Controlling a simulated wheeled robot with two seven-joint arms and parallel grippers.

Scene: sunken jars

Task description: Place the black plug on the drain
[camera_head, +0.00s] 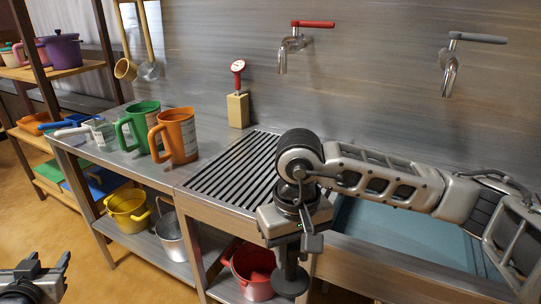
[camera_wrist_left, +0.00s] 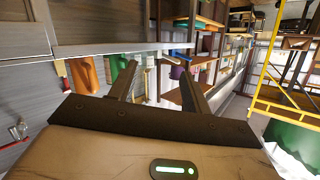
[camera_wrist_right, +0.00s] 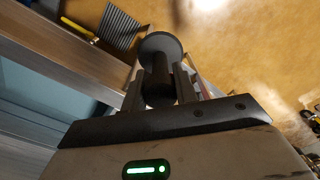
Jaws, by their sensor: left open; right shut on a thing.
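The black plug (camera_head: 289,280) is a dark disc with a thick stem. My right gripper (camera_head: 291,245) is shut on its stem and holds it in front of the counter's front edge, left of the sink basin (camera_head: 400,238). In the right wrist view the plug (camera_wrist_right: 161,45) sits between the fingers, disc outward. The basin looks filled with blue-green water. The drain is not visible; my right arm crosses in front of part of the basin. My left gripper (camera_head: 46,268) is open and empty at the lower left, over the floor; its spread fingers show in the left wrist view (camera_wrist_left: 155,75).
A ribbed drainboard (camera_head: 232,170) lies left of the basin. Orange (camera_head: 178,138) and green (camera_head: 143,122) jugs stand on the counter. Red-handled (camera_head: 300,40) and grey-handled (camera_head: 455,65) taps are on the wall. A red pot (camera_head: 248,275) is on the shelf below.

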